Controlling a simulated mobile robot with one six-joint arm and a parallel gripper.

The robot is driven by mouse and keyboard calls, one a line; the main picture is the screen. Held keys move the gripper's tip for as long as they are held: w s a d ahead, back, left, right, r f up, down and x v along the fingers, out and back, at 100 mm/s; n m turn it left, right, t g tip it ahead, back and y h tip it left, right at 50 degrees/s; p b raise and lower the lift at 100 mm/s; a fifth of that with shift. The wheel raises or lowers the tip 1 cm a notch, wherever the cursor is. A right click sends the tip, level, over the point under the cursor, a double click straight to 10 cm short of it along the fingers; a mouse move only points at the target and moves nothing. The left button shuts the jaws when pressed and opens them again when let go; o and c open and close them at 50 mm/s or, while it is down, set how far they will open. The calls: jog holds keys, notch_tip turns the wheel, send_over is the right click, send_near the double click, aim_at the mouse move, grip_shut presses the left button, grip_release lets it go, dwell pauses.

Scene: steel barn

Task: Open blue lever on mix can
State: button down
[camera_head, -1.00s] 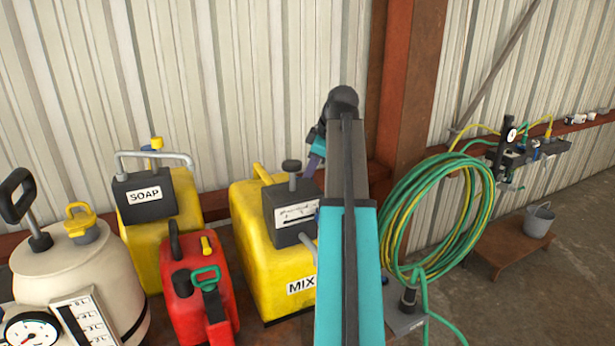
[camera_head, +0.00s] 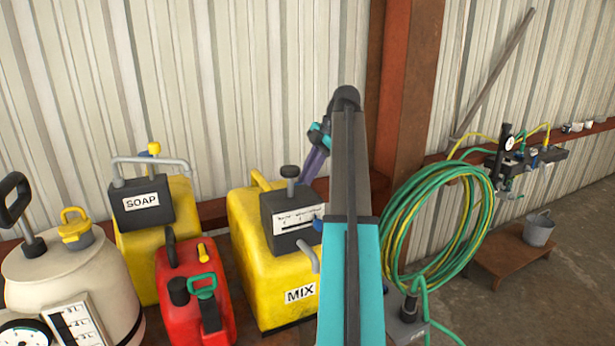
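The mix can (camera_head: 262,275) is a yellow can with a white MIX label, standing in the middle of the view. A dark grey box (camera_head: 291,222) with a white gauge strip and a grey knob sits on top of it. A small blue part (camera_head: 318,224), which looks like the blue lever, shows at the box's right edge, partly covered by my arm. I cannot tell the lever's full shape or position. My teal and grey arm rises in front of the can's right side. My gripper is not visible; my purple link reaches down behind the box's knob.
A yellow SOAP can (camera_head: 178,220), a red can (camera_head: 190,293) and a cream tank (camera_head: 75,275) stand close together at left. A green and yellow hose coil (camera_head: 390,240) hangs right of my arm. A bucket (camera_head: 538,230) stands on a low wooden platform (camera_head: 500,252).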

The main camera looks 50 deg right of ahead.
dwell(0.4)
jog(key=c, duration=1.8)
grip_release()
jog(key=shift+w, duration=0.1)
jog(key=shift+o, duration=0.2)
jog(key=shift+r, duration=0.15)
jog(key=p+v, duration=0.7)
jog(key=p, duration=0.1)
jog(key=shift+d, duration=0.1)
